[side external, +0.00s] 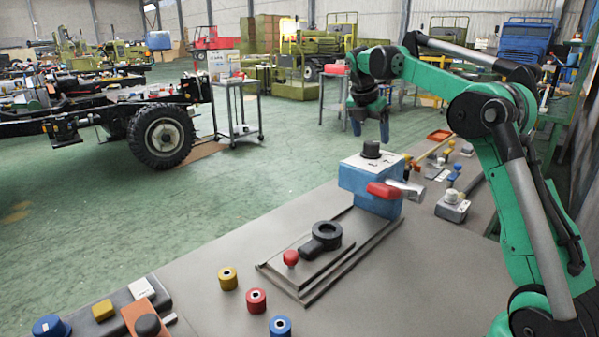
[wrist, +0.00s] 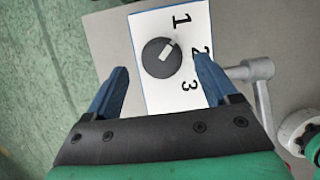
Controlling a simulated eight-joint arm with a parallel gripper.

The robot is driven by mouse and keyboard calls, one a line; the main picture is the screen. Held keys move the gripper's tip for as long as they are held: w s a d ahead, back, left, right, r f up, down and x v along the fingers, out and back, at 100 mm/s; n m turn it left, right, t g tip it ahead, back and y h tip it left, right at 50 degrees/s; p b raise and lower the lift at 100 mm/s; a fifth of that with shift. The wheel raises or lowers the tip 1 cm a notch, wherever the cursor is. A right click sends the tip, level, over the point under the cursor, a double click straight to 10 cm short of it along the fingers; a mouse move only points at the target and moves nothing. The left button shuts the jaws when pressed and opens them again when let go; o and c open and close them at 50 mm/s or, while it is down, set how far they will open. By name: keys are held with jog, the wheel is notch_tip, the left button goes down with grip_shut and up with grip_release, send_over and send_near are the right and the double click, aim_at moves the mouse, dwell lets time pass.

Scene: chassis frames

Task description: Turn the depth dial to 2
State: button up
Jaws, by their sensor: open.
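The depth dial (side external: 371,149) is a black round knob on top of a blue housing (side external: 360,182). In the wrist view the dial (wrist: 158,66) sits on a white plate (wrist: 156,99) marked 1, 2 and 3. Its white pointer line slants up and right, toward the side of the 1. The 2 is partly hidden by my right finger. My gripper (side external: 370,132) is open and empty, pointing down just above the dial. In the wrist view the dial appears between the two blue fingers of my gripper (wrist: 161,66), with no contact visible.
A red-ended lever (side external: 383,190) sticks out from the housing. A black ring clamp (side external: 326,236) and a red knob (side external: 291,258) lie in front. Yellow (side external: 228,278), red (side external: 256,300) and blue (side external: 280,326) collars stand on the grey bench (side external: 200,255). Small parts lie behind the housing.

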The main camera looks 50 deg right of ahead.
aim_at(372, 142)
jog(key=shift+x, duration=1.75)
grip_shut()
jog(key=shift+m+g+y, duration=0.15)
jog(key=shift+m+g, duration=0.4)
jog(key=shift+m, duration=0.9)
jog(key=shift+m+g+y, duration=0.15)
jog(key=shift+m+g, duration=0.4)
jog(key=shift+m, duration=0.9)
